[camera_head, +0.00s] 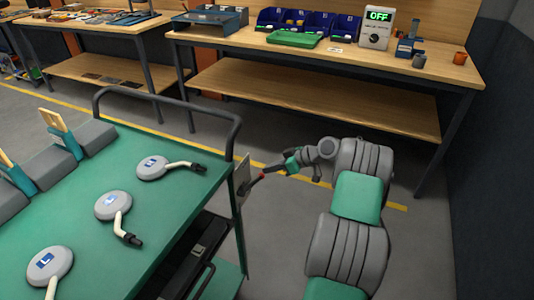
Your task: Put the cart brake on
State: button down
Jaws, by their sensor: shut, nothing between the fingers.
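The green-topped cart (165,215) stands at the left with a dark tubular handle (165,95) at its far end. On its right side, near the far corner post, is a light plate (242,172) with a dark lever that has a red part (261,175), which looks like the brake. The lever slants up to the right, away from the plate. My gripper (283,168) is shut and empty, close to the lever's outer end. I cannot tell whether it touches the lever. The fingertips are small and partly blend with the lever.
Several round discs with white stems (114,206) lie on the cart top, with grey blocks (55,165) at its left. A workbench (330,51) behind holds blue bins (309,21), a green tray (294,39) and a box reading OFF (375,36). Floor is clear between cart and bench.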

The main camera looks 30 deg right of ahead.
jog(key=shift+s+a+f+b, duration=0.15)
jog(key=shift+f+b, duration=0.35)
jog(key=shift+f, duration=0.2)
jog(key=shift+s+a+f+b, duration=0.1)
jog(key=shift+a+f+b, duration=0.1)
jog(key=shift+f+b, duration=0.4)
jog(key=shift+s+a+f+b, duration=0.15)
jog(key=shift+f+b, duration=0.2)
jog(key=shift+f, duration=0.45)
jog(key=s+d+r+p, duration=0.1)
jog(key=d+r, duration=0.1)
jog(key=d, duration=0.3)
jog(key=s+d+r+p, duration=0.1)
jog(key=d+r, duration=0.2)
jog(key=d, duration=0.3)
jog(key=shift+d+r+p, duration=0.3)
jog(key=shift+r+p, duration=0.05)
